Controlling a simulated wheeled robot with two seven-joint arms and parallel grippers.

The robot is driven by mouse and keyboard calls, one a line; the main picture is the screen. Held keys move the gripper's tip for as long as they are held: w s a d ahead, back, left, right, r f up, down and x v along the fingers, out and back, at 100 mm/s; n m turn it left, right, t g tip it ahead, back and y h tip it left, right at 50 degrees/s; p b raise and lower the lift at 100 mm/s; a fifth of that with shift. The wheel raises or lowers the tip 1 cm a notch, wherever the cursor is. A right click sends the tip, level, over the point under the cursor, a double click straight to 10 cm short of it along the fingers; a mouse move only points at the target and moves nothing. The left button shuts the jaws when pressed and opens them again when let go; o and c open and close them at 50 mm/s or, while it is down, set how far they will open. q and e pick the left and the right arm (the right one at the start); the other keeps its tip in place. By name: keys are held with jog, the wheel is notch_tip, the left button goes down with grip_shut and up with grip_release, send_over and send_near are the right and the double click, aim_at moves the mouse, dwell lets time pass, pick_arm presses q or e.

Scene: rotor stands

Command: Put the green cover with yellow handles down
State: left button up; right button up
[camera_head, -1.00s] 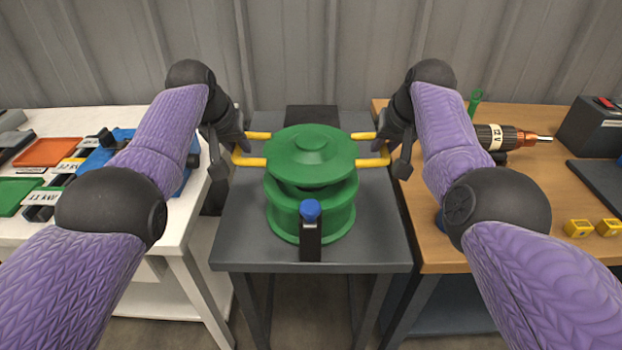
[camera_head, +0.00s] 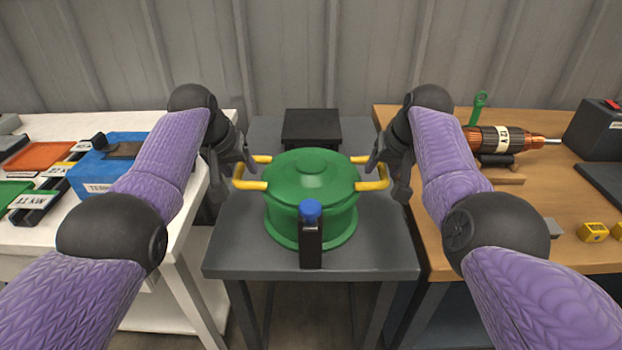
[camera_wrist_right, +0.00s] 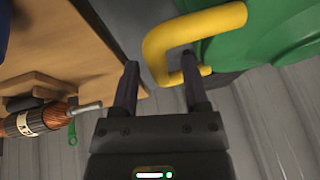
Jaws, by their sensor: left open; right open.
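The green cover (camera_head: 309,172) with yellow handles sits on the green round housing (camera_head: 310,220) on the grey stand, with no gap visible between them. My left gripper (camera_head: 240,168) is open beside the left yellow handle (camera_head: 250,185). My right gripper (camera_head: 380,168) is open at the right yellow handle (camera_head: 374,185). In the right wrist view the fingers of the right gripper (camera_wrist_right: 160,80) are spread, with part of the yellow handle (camera_wrist_right: 190,35) close to the right-hand finger. Whether they touch is unclear.
A black post with a blue knob (camera_head: 311,210) stands in front of the housing. A black block (camera_head: 311,127) is behind it. A white table with a blue box (camera_head: 95,180) is left; a wooden table with a copper rotor (camera_head: 505,138) is right.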

jog(key=shift+r, duration=0.2)
pick_arm(q)
jog(key=v, duration=1.1)
jog(key=shift+r, duration=0.3)
pick_arm(e)
jog(key=v, duration=1.1)
jog(key=shift+s+r, duration=0.2)
jog(key=shift+r, duration=0.05)
pick_arm(q)
jog(key=shift+a, duration=0.1)
jog(key=shift+s, duration=0.1)
